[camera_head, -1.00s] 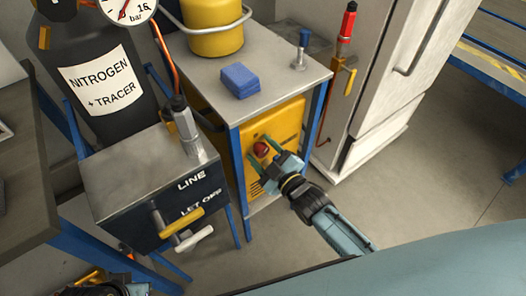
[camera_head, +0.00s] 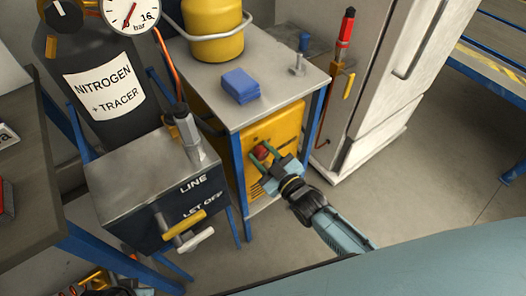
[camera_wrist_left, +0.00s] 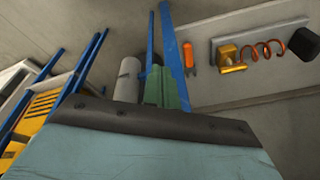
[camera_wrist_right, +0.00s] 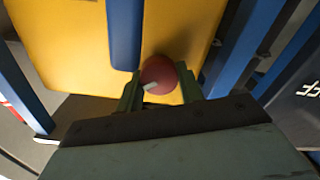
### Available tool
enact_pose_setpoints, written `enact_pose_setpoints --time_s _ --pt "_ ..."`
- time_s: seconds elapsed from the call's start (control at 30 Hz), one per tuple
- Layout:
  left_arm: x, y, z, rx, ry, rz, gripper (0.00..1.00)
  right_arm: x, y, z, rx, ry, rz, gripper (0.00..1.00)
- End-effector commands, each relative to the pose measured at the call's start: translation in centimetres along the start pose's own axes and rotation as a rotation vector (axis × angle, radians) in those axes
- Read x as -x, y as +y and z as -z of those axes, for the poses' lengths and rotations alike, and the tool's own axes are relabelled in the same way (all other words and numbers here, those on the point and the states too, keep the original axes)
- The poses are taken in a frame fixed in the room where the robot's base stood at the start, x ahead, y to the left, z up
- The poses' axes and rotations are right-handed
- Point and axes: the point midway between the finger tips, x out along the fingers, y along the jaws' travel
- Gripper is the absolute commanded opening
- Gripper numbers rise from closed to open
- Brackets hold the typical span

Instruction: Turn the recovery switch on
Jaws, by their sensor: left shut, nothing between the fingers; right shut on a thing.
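The recovery switch is a red round knob (camera_head: 261,152) on the front of the yellow machine (camera_head: 286,125) under the metal table. My right gripper (camera_head: 266,157) reaches it from the front, one finger on each side. In the right wrist view the red knob (camera_wrist_right: 158,75) sits between the two green fingertips (camera_wrist_right: 162,86), with a small white mark on its lower left. The right gripper is shut on it. My left gripper (camera_wrist_left: 166,85) is shut and empty, pointing at a wall area with blue posts. Only a little of the left arm shows at the head view's bottom left.
The metal table (camera_head: 283,85) above the machine holds a blue block (camera_head: 240,85) and a yellow canister (camera_head: 213,30). A box with yellow and white levers (camera_head: 150,195) stands left of the machine. A white cabinet (camera_head: 400,70) stands right. Floor in front is open.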

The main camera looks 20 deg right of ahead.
Motion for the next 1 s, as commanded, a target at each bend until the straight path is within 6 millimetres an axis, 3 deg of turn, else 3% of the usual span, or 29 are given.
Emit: enact_pose_setpoints --time_s 0.4,0.7,1.0 --pt "-3.4 -1.5 -2.2 -0.006 -0.03 0.022 0.0 0.0 0.2 0.0 -0.381 -0.002 0.001 0.14" --pt "-4.4 -2.0 -3.0 -0.008 -0.036 0.029 0.0 0.0 0.2 -0.1 -0.57 -0.002 0.0 0.14" --pt "-4.7 -2.1 -3.4 -0.008 -0.041 0.031 0.0 0.0 0.2 -0.1 -0.654 -0.002 0.001 0.14"
